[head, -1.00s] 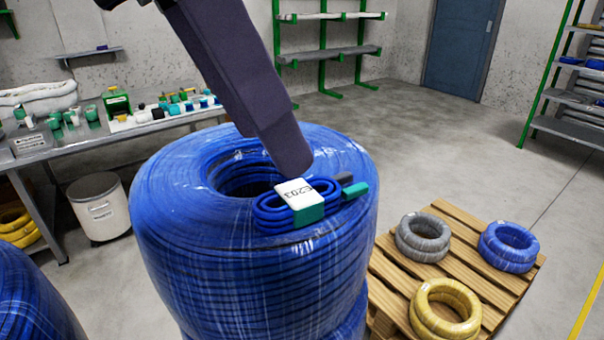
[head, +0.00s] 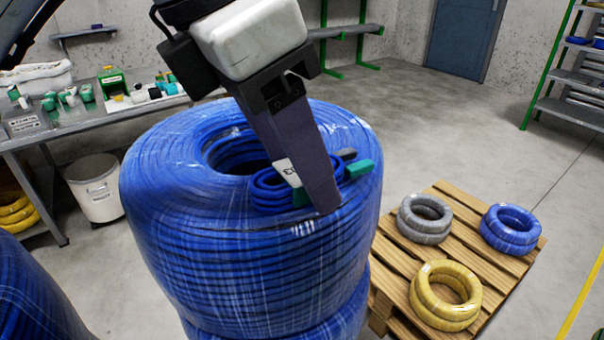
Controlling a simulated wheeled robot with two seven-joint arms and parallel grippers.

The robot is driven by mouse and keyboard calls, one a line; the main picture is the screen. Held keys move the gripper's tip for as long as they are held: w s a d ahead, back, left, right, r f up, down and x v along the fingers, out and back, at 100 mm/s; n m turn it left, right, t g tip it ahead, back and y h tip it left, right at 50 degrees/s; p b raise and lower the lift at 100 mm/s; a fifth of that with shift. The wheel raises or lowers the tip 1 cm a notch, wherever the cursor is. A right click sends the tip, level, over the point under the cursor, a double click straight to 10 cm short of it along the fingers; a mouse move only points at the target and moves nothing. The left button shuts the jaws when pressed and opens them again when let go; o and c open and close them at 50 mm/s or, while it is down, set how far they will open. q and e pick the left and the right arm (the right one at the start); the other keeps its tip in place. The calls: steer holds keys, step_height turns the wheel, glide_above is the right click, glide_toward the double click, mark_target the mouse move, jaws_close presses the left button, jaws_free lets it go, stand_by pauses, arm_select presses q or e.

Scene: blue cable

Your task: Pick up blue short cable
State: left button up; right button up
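The short blue cable (head: 267,188) is a small coiled bundle with a white label (head: 287,172) and green connector ends (head: 358,169). It lies on top of the large wrapped blue cable coil (head: 250,255), at the right front edge of its central hole. My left gripper (head: 322,203) reaches down from above, its dark finger crossing in front of the bundle and hiding part of the label and cable. I see the gripper side-on, so its opening and any contact with the bundle cannot be told. My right gripper is not in view.
A wooden pallet (head: 392,250) at the right holds a grey coil (head: 424,218), a blue coil (head: 510,229) and a yellow coil (head: 445,294). A workbench (head: 75,133) and white bin (head: 97,188) stand at the left. Another large blue coil (head: 30,295) is at the lower left.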

arm_select(q)
steer(key=shift+f, duration=0.15)
stand_by(0.3)
steer(key=c, duration=1.1)
